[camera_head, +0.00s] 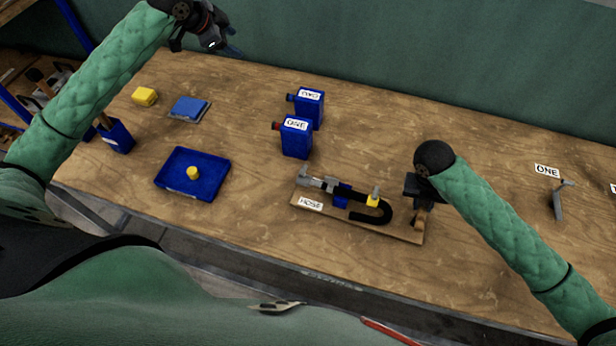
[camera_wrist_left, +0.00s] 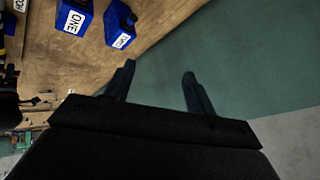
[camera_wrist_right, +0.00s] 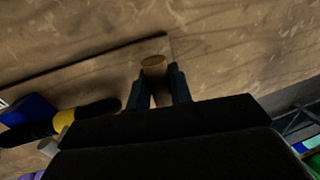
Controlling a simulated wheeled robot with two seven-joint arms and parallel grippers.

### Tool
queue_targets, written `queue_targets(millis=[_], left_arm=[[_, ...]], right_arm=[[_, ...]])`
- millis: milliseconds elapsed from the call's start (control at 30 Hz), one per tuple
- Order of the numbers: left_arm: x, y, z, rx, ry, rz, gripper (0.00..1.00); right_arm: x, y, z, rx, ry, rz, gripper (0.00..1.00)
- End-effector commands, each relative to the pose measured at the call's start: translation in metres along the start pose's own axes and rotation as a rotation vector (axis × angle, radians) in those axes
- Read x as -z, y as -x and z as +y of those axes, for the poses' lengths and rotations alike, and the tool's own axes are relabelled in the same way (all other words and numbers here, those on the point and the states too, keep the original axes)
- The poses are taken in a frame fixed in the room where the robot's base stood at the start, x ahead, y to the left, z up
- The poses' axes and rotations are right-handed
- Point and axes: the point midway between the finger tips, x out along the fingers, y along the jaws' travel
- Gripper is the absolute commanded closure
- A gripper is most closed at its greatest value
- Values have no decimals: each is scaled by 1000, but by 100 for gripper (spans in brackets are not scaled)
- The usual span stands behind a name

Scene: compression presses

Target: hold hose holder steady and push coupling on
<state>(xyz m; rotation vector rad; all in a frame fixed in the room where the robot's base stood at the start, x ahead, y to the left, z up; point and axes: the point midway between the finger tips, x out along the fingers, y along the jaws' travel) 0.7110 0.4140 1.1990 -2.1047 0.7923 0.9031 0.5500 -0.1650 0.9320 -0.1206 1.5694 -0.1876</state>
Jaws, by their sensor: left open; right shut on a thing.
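The hose holder (camera_head: 400,232) is a wooden board labelled HOSE near the table's front edge. A black hose (camera_head: 385,209) bends in a U on it, with a blue block (camera_head: 341,195) and a yellow piece (camera_head: 372,201). A grey metal coupling (camera_head: 312,182) lies at the board's left end; whether it is on the hose I cannot tell. My right gripper (camera_wrist_right: 157,88) is shut on a wooden post (camera_wrist_right: 153,65) at the holder's right end. My left gripper (camera_head: 232,50) is open and empty, high over the table's back edge; its fingers show in the left wrist view (camera_wrist_left: 158,82).
Two blue containers (camera_head: 296,138) stand behind the holder. A blue tray (camera_head: 218,178) with a yellow knob, a blue pad (camera_head: 190,107), a yellow block (camera_head: 144,96) and a blue cup (camera_head: 116,136) are to the left. A grey tool (camera_head: 559,200) lies right.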

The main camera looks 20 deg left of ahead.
Motion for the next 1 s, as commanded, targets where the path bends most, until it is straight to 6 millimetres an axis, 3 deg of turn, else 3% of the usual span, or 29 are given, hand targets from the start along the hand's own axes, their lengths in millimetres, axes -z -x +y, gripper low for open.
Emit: queue_targets(millis=[300,600,800,1000], left_arm=[[24,-39,119,-258,-176,-28,45],[34,-52,230,-500,-347,-44,45],[34,-52,274,-600,-420,-47,45],[33,-53,289,-632,-444,-48,45]], right_arm=[[0,0,0,0,0,0,100],[0,0,0,0,0,0,100],[0,0,0,1,0,0,100],[0,0,0,1,0,0,100]])
